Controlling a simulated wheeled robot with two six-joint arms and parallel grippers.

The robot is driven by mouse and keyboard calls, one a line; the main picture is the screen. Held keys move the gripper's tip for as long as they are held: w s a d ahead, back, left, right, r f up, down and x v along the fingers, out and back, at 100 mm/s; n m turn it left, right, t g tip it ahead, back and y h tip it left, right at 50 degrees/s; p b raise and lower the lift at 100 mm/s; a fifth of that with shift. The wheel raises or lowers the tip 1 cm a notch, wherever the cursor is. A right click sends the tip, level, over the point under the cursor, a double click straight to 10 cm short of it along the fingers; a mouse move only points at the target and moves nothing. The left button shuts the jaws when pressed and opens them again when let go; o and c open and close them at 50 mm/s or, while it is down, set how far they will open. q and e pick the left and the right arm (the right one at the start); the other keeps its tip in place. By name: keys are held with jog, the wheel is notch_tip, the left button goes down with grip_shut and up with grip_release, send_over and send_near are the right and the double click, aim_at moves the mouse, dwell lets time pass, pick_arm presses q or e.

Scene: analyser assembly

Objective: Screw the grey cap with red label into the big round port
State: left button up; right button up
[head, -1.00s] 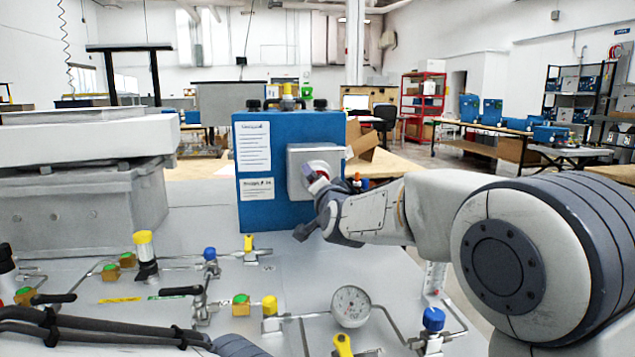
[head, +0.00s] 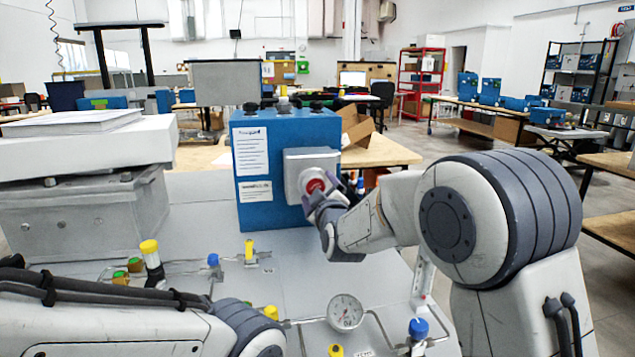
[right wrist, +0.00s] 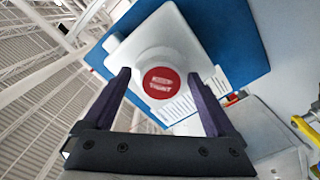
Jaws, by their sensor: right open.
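The grey cap with the red label (head: 316,184) sits at the grey square port housing (head: 293,164) on the front of the blue analyser box (head: 261,211). In the right wrist view its round red label (right wrist: 161,83) faces me, with the cap's pale rim around it. The port opening is hidden behind the cap. How deep the cap is seated cannot be told. My right gripper (head: 321,203) is open, just in front of the cap. In the right wrist view its two purple fingers (right wrist: 159,75) stand apart on either side of the cap. My left gripper is out of view.
A pressure gauge (head: 345,312), thin pipes and valves with yellow and blue caps occupy the panel in front of the box. A large grey block (head: 90,215) stands at the left. The panel (head: 290,262) directly before the box is fairly clear.

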jog(key=n, duration=0.3)
jog(key=shift+n+p, duration=0.3)
jog(key=shift+p, duration=0.05)
grip_shut()
jog(key=m+b, duration=0.3)
jog(key=m, duration=0.2)
jog(key=m+b, duration=0.4)
jog(key=m, duration=0.2)
jog(key=m+b, duration=0.4)
jog(key=m, duration=0.2)
jog(key=shift+a, duration=0.4)
